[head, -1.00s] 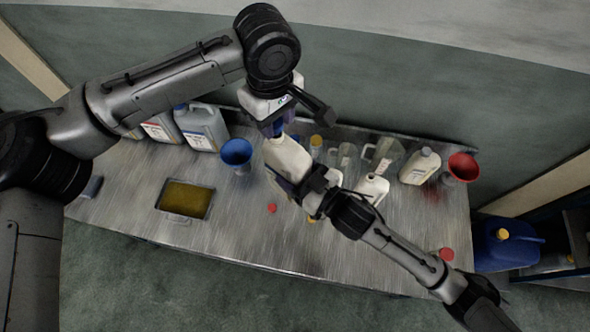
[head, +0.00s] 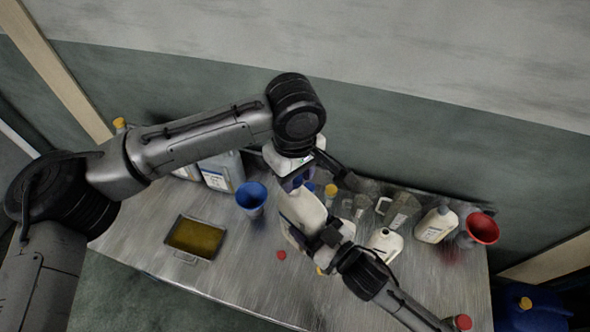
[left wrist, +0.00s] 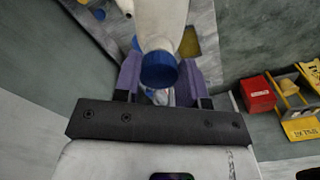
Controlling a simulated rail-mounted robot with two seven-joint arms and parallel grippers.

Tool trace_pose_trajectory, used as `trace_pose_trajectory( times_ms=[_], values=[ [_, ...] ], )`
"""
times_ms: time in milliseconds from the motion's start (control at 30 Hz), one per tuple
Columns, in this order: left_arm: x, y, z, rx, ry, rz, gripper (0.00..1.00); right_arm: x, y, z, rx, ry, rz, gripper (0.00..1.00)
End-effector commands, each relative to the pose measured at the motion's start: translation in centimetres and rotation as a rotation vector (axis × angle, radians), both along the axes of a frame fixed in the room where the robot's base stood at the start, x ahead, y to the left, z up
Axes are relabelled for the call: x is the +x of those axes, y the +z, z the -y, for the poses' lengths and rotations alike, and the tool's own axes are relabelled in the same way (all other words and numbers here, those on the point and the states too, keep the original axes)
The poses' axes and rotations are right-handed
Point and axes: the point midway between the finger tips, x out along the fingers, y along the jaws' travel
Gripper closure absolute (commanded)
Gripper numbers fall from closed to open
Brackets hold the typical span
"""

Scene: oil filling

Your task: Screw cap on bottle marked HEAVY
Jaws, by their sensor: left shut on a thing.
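A cream bottle (head: 302,218) is held tilted above the middle of the bench. Its label is too small to read. My left gripper (head: 296,182) comes down at the bottle's top end. In the left wrist view its purple fingers are on either side of a blue cap (left wrist: 158,70), shut on it. The cap is at the neck end of the cream bottle (left wrist: 160,22), in line with it; the thread is hidden. My right gripper (head: 322,238) is at the bottle's side from the lower right and appears shut on it, with its fingertips partly hidden.
A metal tray (head: 175,237) of yellow liquid and a blue funnel (head: 251,197) are to the left. Glass jugs (head: 402,210), another cream bottle (head: 437,224) and a red funnel (head: 482,229) are to the right. A small red cap (head: 281,255) lies on the bench.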

Motion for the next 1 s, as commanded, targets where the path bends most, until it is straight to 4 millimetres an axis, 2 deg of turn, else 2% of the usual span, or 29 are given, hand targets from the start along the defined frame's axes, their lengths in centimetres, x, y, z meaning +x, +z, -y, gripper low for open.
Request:
trace_pose_trajectory(
  times_ms=[133,1000],
  values=[
    [-0.01,-0.66,-0.01,0.000,-0.001,0.000,0.83,0.01,0.23,-0.01,0.002,0.001,0.004,1.00],
    [-0.02,-1.20,0.02,-0.001,-0.002,-0.001,0.83,0.01,0.23,-0.01,0.002,0.001,0.004,1.00]
  ],
)
